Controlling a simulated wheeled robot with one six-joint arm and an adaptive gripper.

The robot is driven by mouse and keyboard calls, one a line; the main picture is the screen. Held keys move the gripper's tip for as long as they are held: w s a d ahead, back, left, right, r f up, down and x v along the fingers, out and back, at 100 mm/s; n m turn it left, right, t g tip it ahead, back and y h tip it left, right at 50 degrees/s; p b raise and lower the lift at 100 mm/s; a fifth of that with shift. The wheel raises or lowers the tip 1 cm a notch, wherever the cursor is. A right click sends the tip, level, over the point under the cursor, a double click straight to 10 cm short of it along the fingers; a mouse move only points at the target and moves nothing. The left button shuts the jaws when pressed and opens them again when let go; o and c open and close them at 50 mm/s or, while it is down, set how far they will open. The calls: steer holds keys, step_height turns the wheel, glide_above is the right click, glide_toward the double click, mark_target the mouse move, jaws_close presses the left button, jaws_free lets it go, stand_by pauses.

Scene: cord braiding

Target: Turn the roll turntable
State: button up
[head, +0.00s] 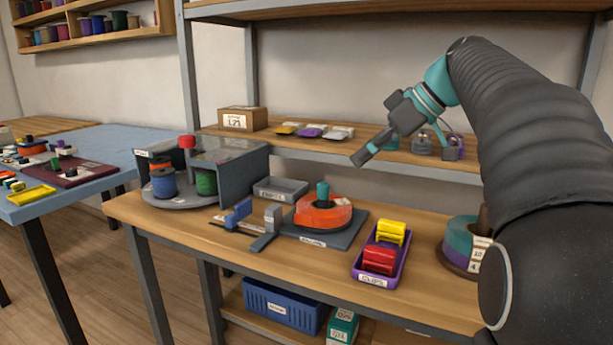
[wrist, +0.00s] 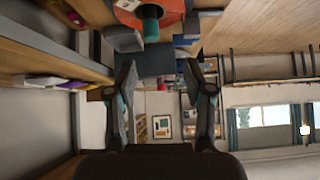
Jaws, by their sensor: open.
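The roll turntable appears to be the grey round plate (head: 183,203) at the left end of the workbench. It carries a blue roll (head: 163,183), a green roll (head: 206,183) and an orange roll partly hidden behind the blue one. A grey housing (head: 240,180) stands around its back and right. A red knob (head: 187,142) shows above the rolls. My gripper (head: 407,155) is open and empty, in the air above the right half of the bench, well away from the turntable. Its two spread fingers also show in the wrist view (wrist: 160,78).
An orange disc (head: 323,214) with a teal knob sits mid-bench; it also shows in the wrist view (wrist: 168,18). Nearby are a metal slide device (head: 262,240), a grey tray (head: 280,188), a purple clip tray (head: 399,268) and a teal-purple drum (head: 460,243). A shelf stands behind.

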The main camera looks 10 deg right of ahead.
mark_target(324, 183)
steer(key=shift+n, duration=0.3)
steer(key=x, duration=0.4)
steer(key=w+x, duration=0.1)
steer(key=x, duration=0.8)
steer(key=shift+w+d+r+b, duration=0.1)
steer(key=shift+w+r+b, duration=0.25)
jaws_close()
